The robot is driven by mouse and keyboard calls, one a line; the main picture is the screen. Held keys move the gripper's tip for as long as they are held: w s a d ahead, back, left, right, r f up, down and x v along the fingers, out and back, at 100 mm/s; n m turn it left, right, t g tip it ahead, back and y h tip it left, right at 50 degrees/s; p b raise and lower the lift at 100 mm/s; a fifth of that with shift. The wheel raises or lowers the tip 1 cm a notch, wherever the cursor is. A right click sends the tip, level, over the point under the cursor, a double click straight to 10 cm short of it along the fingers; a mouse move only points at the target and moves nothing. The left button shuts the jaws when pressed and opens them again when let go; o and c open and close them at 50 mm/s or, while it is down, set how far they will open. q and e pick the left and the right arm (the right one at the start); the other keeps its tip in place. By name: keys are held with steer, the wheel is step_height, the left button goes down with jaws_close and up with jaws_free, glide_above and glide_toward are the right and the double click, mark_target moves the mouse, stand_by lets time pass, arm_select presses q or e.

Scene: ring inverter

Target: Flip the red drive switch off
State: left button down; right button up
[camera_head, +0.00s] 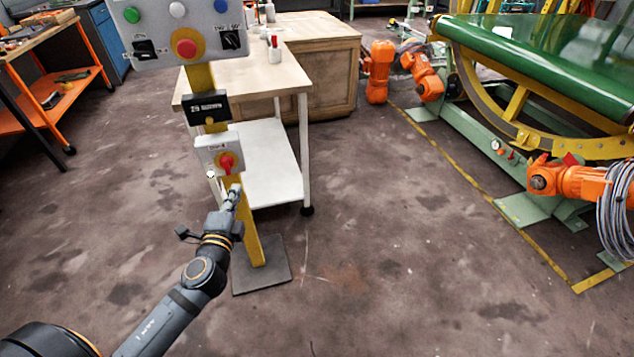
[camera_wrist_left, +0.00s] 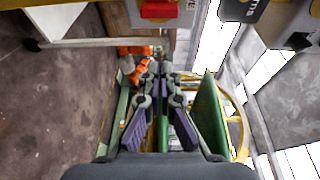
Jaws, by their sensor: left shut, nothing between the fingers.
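The red drive switch (camera_head: 227,163) is a small red handle on a yellow plate, on the front of a grey box (camera_head: 206,151) on the yellow post. The handle looks roughly upright; its labels are too small to read. My left gripper (camera_head: 234,190) is shut and empty, just below the switch in the head view. Whether it touches the box I cannot tell. My right gripper is not in view.
A control panel (camera_head: 213,25) with several buttons tops the post, above a small black sign (camera_head: 208,106). The post's base plate (camera_head: 262,280) stands on open floor. A workbench (camera_head: 240,76) is behind. A green roller machine (camera_head: 560,55) with orange robot arms stands right.

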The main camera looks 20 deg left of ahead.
mark_target(227, 165)
arm_select(q)
steer(key=shift+d+r, duration=0.4)
steer(key=shift+r, duration=0.1)
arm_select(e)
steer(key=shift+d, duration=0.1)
arm_select(q)
steer(key=w+a, duration=0.5)
steer(key=w, duration=0.2)
steer(key=shift+w+a, duration=0.25)
steer(key=shift+w, duration=0.1)
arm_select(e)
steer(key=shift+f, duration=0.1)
arm_select(q)
steer(key=shift+f, duration=0.1)
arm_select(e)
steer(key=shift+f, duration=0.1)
